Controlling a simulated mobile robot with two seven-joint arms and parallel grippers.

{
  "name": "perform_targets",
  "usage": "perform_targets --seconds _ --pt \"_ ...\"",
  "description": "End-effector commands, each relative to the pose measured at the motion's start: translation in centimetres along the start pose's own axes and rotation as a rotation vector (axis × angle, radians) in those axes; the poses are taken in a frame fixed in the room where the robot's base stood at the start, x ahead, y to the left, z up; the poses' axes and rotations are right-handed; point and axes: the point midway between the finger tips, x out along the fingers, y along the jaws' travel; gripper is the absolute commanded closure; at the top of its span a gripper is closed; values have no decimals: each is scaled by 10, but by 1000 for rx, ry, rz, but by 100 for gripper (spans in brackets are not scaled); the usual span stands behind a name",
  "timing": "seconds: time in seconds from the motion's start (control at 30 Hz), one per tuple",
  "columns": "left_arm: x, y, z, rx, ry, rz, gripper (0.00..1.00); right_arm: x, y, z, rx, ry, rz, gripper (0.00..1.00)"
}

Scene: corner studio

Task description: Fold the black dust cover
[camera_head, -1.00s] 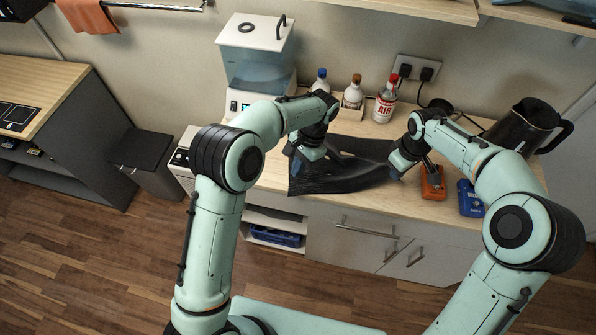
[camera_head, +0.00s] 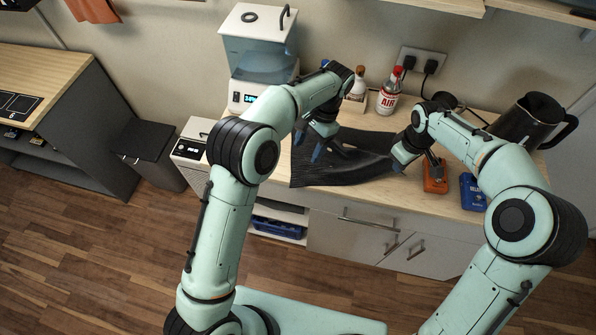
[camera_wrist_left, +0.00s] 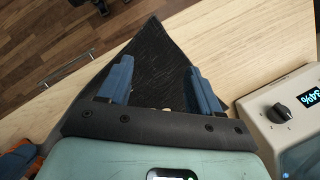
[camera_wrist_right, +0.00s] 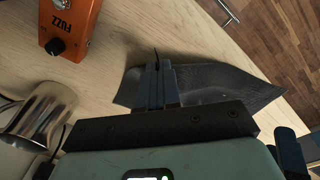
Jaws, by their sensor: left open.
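The black dust cover (camera_head: 335,176) lies on the wooden counter, wrinkled, with its right end at my right gripper. It also shows in the left wrist view (camera_wrist_left: 152,48) and the right wrist view (camera_wrist_right: 220,85). My left gripper (camera_head: 328,152) is open above the cover's left part; its fingers (camera_wrist_left: 156,72) are spread wide with nothing held between them. My right gripper (camera_head: 397,168) is at the cover's right end. Its fingers (camera_wrist_right: 164,72) are close together, pinching the cloth. My left forearm and hand hide some of the cover's back part.
An orange pedal (camera_head: 435,177) and a blue box (camera_head: 473,193) are right of the cover. A water dispenser (camera_head: 258,55) stands at the back left.

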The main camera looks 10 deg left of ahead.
Motion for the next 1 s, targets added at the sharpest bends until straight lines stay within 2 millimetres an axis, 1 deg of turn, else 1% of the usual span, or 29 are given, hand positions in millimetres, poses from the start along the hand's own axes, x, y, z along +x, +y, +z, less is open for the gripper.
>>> perform_targets --seconds 0.07,0.17,0.27,0.5,0.7,0.8,1.0 --pt "-4 1 -2 1 0 0 36 0 0 0 0 0 0 100" --pt "0 1 -2 1 -2 1 36 0 0 0 0 0 0 100" --pt "12 1 -1 1 -4 2 36 0 0 0 0 0 0 100" --pt "47 1 -1 1 -4 2 36 0 0 0 0 0 0 100" --pt "74 0 -1 1 -2 1 36 0 0 0 0 0 0 100" --pt "83 1 -2 1 -2 1 36 0 0 0 0 0 0 100" --pt "92 1 -2 1 -1 1 36 0 0 0 0 0 0 100"
